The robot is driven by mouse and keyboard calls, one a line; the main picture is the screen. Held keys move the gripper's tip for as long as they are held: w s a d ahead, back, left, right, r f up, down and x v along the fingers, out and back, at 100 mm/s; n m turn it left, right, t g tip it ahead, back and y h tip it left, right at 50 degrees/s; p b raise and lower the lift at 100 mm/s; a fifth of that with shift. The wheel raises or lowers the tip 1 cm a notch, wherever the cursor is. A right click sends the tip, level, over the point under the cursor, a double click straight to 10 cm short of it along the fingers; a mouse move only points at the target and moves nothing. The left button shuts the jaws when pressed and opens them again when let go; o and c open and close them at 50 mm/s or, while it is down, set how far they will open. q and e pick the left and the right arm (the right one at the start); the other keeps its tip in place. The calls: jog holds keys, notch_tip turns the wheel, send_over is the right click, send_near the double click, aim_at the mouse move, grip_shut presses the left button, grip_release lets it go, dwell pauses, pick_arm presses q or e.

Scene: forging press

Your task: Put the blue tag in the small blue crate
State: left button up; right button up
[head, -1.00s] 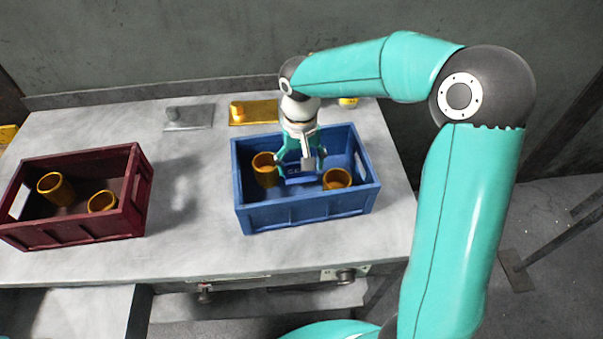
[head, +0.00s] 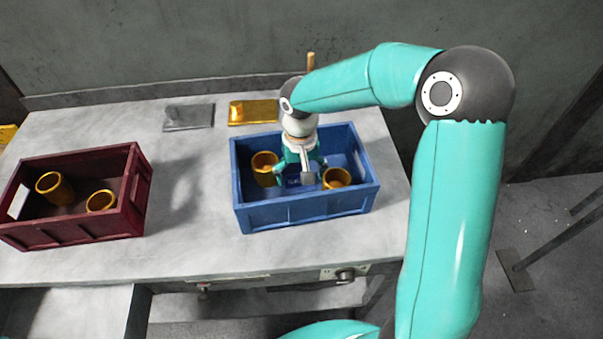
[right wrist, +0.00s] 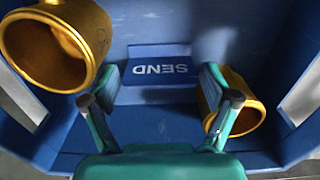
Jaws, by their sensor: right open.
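The small blue crate (head: 300,212) stands on the right part of the grey bench. The blue tag (right wrist: 157,87), marked SEND, is inside it, low in the crate, in the right wrist view. Its letters appear upside down. My right gripper (head: 300,178) reaches down into the crate between two golden cups. It is open, with one finger at each side of the tag (right wrist: 160,98); I cannot tell whether the fingers touch it. In the head view the gripper mostly hides the tag. My left gripper is not in view.
A golden cup (head: 264,168) stands left of the gripper and another (head: 336,178) right of it, both in the blue crate. A dark red crate (head: 75,222) with two golden cups is at the left. Grey (head: 188,117) and golden (head: 253,112) plates lie behind.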

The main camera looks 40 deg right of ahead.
jog(key=shift+r, duration=0.1)
notch_tip(320, 180, up, 12)
jog(key=shift+p, duration=0.35)
dwell(0.6)
